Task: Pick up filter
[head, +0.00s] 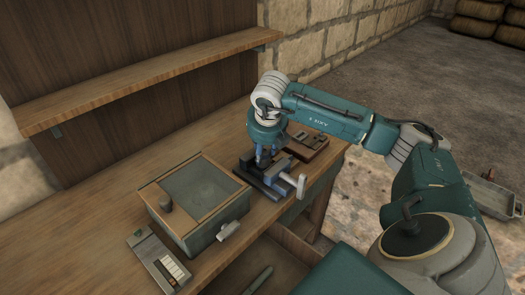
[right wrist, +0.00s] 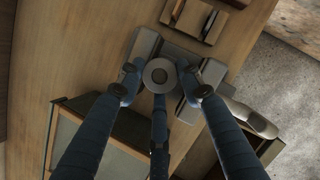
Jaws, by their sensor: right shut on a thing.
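The filter appears in the right wrist view as a grey round body (right wrist: 159,75) with a hole in its middle. It sits between the fingers of my right gripper (right wrist: 160,88), which is shut on it. Below it is the vise (right wrist: 146,46), grey with a dark base. In the head view my right gripper (head: 264,156) points down over the vise (head: 284,182), and its fingers mostly hide the filter. I cannot tell whether the filter still touches the vise. My left gripper is not in view.
A grey device (head: 151,252) lies in front. A wooden tray (head: 307,144) is behind the vise. A drawer is open below; a shelf (head: 150,77) hangs above.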

